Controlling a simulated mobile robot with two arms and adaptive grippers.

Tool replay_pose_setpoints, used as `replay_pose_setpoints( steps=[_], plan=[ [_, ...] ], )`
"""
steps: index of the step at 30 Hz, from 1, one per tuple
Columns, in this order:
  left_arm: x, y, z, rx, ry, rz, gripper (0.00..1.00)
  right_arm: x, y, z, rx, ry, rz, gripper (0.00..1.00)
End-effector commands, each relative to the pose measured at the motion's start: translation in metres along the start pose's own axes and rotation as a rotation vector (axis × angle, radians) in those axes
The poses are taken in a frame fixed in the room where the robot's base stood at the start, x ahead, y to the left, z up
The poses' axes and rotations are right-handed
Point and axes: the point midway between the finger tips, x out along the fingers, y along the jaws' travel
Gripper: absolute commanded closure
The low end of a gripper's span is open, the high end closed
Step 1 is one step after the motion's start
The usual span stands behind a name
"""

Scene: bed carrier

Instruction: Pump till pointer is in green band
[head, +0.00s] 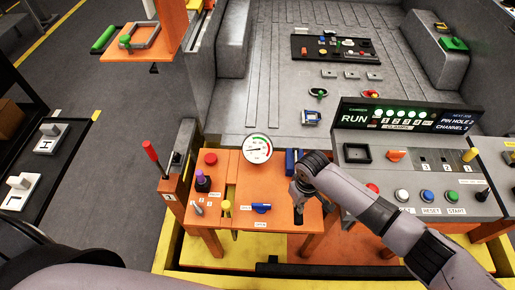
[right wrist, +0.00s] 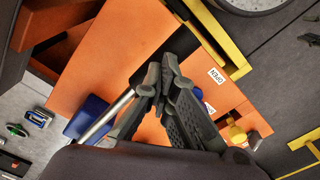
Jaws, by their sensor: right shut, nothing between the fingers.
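A round white gauge (head: 257,149) with a green and a red stretch on its right side stands at the back of the orange bench (head: 240,180). Its dark pointer appears to point left, away from the green. A blue cylinder (head: 293,160) lies right of the gauge; the right wrist view shows a blue body (right wrist: 88,118) with a metal rod. A blue valve handle (head: 261,208) lies at the bench front near a label. My right gripper (head: 299,205) is shut and empty over the bench's right part; its fingers (right wrist: 160,78) show close up. My left gripper is out of view.
A red button (head: 210,159), a purple-topped knob (head: 202,182) and a yellow knob (head: 226,207) stand left on the bench. A red-handled lever (head: 152,152) rises farther left. A RUN console (head: 405,170) with several buttons stands close on the right, beneath my right arm.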

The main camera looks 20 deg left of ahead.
Motion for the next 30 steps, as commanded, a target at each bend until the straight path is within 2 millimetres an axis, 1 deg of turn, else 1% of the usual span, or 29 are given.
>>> replay_pose_setpoints(
  steps=[1, 3, 18, 24, 26, 27, 30],
  plan=[
    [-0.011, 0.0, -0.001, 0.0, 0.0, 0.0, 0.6, -0.011, 0.0, -0.001, 0.0, 0.0, -0.001, 1.0],
    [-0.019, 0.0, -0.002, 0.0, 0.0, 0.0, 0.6, -0.021, 0.001, -0.002, 0.001, 0.0, -0.001, 1.0],
    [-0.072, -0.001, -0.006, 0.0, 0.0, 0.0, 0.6, -0.08, 0.006, -0.011, 0.001, -0.001, -0.001, 1.0],
    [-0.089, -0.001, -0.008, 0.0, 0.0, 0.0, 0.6, -0.103, 0.008, -0.015, 0.0, -0.001, -0.001, 1.0],
    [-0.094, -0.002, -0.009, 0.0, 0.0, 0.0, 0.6, -0.109, 0.009, -0.016, -0.001, -0.001, -0.001, 1.0],
    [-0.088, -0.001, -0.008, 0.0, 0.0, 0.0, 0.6, -0.11, 0.009, -0.017, -0.001, 0.0, -0.001, 1.0],
    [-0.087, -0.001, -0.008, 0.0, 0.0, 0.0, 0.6, -0.12, 0.011, -0.019, 0.0, 0.0, -0.001, 1.0]
  ],
)
